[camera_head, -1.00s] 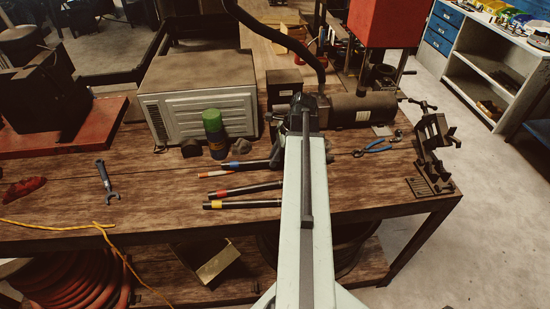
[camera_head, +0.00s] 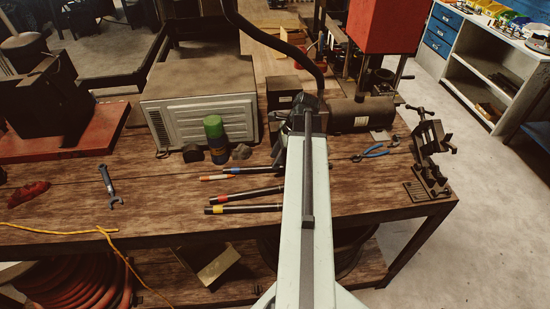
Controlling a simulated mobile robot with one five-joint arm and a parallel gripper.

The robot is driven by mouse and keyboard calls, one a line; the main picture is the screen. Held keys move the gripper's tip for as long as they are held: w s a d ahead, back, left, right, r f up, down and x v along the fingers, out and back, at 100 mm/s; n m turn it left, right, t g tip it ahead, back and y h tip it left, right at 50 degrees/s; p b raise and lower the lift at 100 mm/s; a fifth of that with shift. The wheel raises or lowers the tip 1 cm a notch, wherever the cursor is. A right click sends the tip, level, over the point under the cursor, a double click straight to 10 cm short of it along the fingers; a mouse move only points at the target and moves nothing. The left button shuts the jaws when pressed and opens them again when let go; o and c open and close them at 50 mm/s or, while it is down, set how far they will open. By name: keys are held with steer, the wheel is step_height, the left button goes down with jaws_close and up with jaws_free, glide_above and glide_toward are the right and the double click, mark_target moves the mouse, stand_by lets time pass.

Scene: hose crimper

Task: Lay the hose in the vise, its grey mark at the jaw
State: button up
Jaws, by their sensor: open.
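Several short black hoses lie side by side on the wooden bench, with coloured bands at their left ends: a blue-banded hose (camera_head: 255,169), an orange-banded hose (camera_head: 217,177), a red-banded hose (camera_head: 250,194) and a yellow-banded hose (camera_head: 250,209). Their right ends run behind my arm.
Blue-handled pliers (camera_head: 371,152) lie left of the vise. A dark cylinder machine (camera_head: 362,113) and red box (camera_head: 388,22) stand behind. A green-capped can (camera_head: 215,138) stands before a grey metal unit (camera_head: 200,105). A wrench (camera_head: 109,185) and yellow cord (camera_head: 60,232) lie left.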

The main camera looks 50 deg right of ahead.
steer(key=p+v, duration=0.7)
steer(key=v, duration=0.2)
steer(key=shift+r+p, duration=0.3)
steer(key=shift+r, duration=0.1)
steer(key=shift+s+d, duration=0.1)
steer(key=shift+s, duration=0.05)
steer(key=w+a+f+n+g, duration=0.1)
steer(key=w+a+n, duration=0.3)
steer(key=a, duration=0.3)
steer(key=w+a+n+g+h, duration=0.1)
steer(key=w+a+n, duration=0.35)
steer(key=a, duration=0.35)
steer(key=w+a+f+n, duration=0.1)
steer(key=w+a+n, duration=0.2)
steer(key=a+n, duration=0.3)
steer(key=w+a+n+h, duration=0.1)
steer(key=a+n+h, duration=0.1)
steer(key=a+n, duration=0.9)
steer(key=a, duration=1)
steer(key=shift+w+a+n+g, duration=0.15)
steer(key=shift+w+n+g, duration=0.05)
steer(key=shift+n+g, duration=0.2)
